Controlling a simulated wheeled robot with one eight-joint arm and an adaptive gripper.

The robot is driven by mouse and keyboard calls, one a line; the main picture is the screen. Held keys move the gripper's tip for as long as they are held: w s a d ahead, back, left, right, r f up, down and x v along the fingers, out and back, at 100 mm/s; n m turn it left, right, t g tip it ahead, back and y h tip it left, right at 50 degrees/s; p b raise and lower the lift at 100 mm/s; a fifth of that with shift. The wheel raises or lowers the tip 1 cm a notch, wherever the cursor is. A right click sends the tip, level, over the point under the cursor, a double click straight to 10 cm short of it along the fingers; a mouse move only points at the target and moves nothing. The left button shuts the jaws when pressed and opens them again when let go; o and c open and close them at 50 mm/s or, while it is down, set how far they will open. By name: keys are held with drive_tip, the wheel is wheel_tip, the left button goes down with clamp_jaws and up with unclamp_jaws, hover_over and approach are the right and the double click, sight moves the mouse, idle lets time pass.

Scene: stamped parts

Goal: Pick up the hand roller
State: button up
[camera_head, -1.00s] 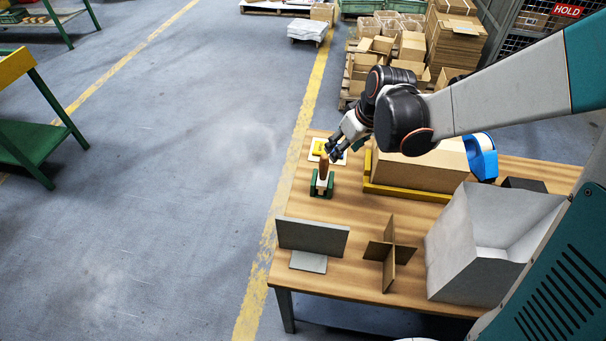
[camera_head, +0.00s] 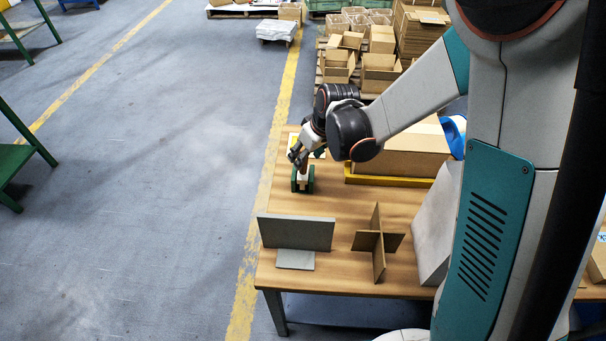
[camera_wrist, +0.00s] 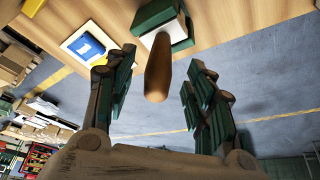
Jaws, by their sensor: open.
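The hand roller stands on the wooden table in a green holder (camera_head: 309,181), with its brown wooden handle (camera_wrist: 158,68) pointing up. In the wrist view the handle reaches in between the two fingers of my gripper (camera_wrist: 160,105), with a gap on each side. My gripper is open and holds nothing. In the head view my gripper (camera_head: 298,157) is at the top of the roller and hides part of the handle. The wrist view also shows the green and white part (camera_wrist: 165,22) at the handle's base.
A grey metal bracket (camera_head: 296,232) and a cardboard cross divider (camera_head: 378,245) stand nearer on the table (camera_head: 335,205). A large cardboard box (camera_head: 400,155) in a yellow frame is to the right. A white card with a blue mark (camera_wrist: 88,46) lies beside the roller.

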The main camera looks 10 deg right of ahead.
sight(303, 168)
drive_tip(key=b+x, duration=0.1)
drive_tip(key=x, duration=0.2)
drive_tip(key=shift+w+f, duration=0.15)
drive_tip(key=shift+f, duration=0.15)
drive_tip(key=shift+r, duration=0.1)
clamp_jaws()
